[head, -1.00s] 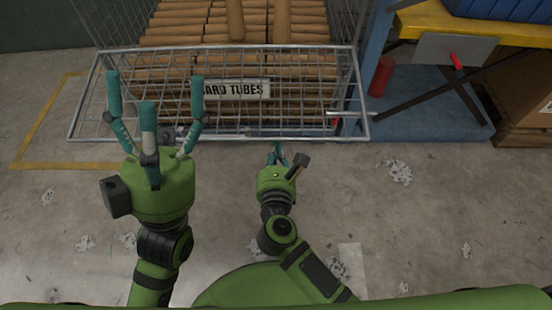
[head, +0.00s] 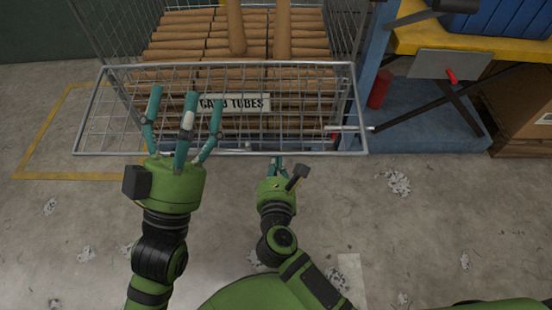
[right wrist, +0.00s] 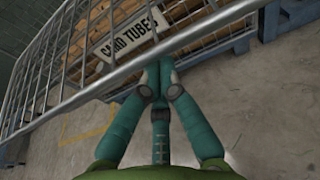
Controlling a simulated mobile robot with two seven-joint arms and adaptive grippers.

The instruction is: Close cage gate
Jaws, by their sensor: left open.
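The cage gate (head: 330,108) is a wire-mesh panel with a metal tube rim, across the front of a wire cage. It leans out towards me, its near rim low in the head view. A "CARD TUBES" sign (head: 233,103) shows through the mesh. My left gripper (head: 187,97) is open and empty, its three fingers overlapping the gate's left half; contact is unclear. My right gripper (head: 277,163) is just below the near rim. In the right wrist view its fingers (right wrist: 160,72) come together at the gate's rim bar (right wrist: 195,34); I see nothing between them.
Brown card tubes (head: 180,50) are stacked in the cage, two standing upright. A blue post and yellow-edged bench (head: 470,40) stand right of the cage, with a red cylinder (head: 379,89) below. Yellow tape marks the floor at left. The floor in front is mostly clear, with debris patches.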

